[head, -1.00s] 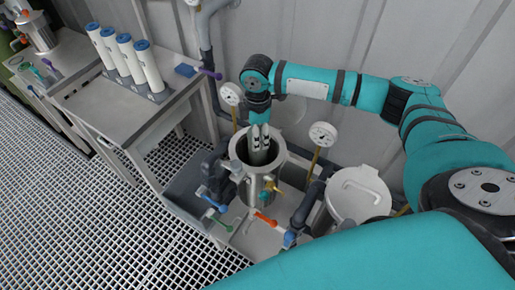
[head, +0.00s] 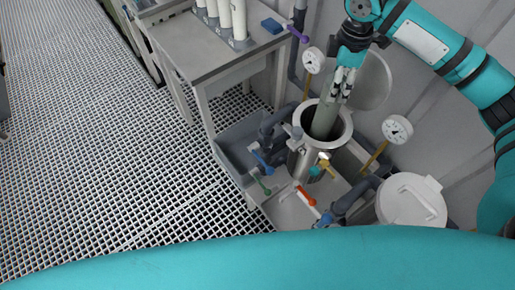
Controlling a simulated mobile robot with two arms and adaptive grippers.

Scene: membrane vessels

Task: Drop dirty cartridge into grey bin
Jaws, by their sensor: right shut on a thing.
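My right gripper (head: 343,84) points down and is shut on the top of a dull grey-green cartridge (head: 326,120). The cartridge stands nearly upright, its lower part hidden inside the open steel vessel (head: 302,160). Its visible part rises above the vessel's rim. My left gripper is not in view.
A round grey lid (head: 374,82) stands open behind the vessel. Pressure gauges (head: 314,62) (head: 397,130) flank it. Coloured valve handles stick out in front. A closed white-lidded vessel (head: 408,203) is at right. White cartridges (head: 224,14) stand on the table (head: 200,50). The grating floor is clear.

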